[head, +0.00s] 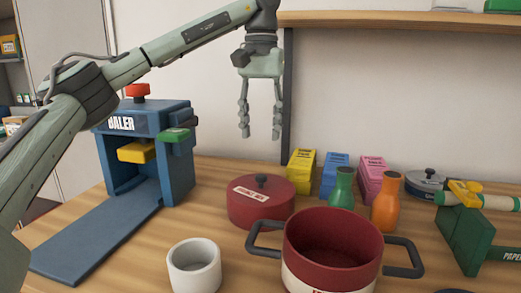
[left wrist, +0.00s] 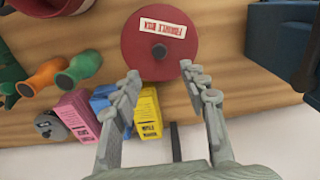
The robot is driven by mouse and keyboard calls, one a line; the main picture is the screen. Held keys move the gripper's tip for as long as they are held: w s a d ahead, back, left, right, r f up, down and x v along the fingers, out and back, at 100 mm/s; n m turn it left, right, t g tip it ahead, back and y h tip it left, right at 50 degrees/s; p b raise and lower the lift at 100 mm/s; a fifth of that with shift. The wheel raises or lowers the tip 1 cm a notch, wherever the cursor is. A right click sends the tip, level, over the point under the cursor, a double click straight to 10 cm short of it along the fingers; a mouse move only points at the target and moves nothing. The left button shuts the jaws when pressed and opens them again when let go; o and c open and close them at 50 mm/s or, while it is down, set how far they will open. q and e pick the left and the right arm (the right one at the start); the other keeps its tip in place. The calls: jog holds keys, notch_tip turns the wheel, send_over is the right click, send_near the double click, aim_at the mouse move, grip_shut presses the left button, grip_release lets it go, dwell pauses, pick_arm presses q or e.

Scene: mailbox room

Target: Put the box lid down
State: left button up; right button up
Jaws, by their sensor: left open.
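The round red box (head: 258,212) stands on the table in the middle of the head view. Its red lid (head: 283,186) has a small dark knob and a white label, and lies flat on top; I cannot make out a gap at the seam. The lid also shows from above in the left wrist view (left wrist: 180,65). My left gripper (head: 260,132) hangs above and behind the box, fingers pointing down, open and empty, apart from the lid. In the left wrist view its fingertips (left wrist: 160,72) frame the lid's near edge. My right gripper is not in view.
A red pot (head: 335,250) with dark handles and a white cup (head: 194,267) stand in front. Yellow (head: 301,171), blue and pink cartons and two bottles stand to the right. The blue baler (head: 175,150) is left. A shelf (head: 400,19) runs above right.

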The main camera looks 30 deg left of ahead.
pick_arm(q)
notch_tip(320, 180, up, 2)
jog(key=shift+r, duration=0.25)
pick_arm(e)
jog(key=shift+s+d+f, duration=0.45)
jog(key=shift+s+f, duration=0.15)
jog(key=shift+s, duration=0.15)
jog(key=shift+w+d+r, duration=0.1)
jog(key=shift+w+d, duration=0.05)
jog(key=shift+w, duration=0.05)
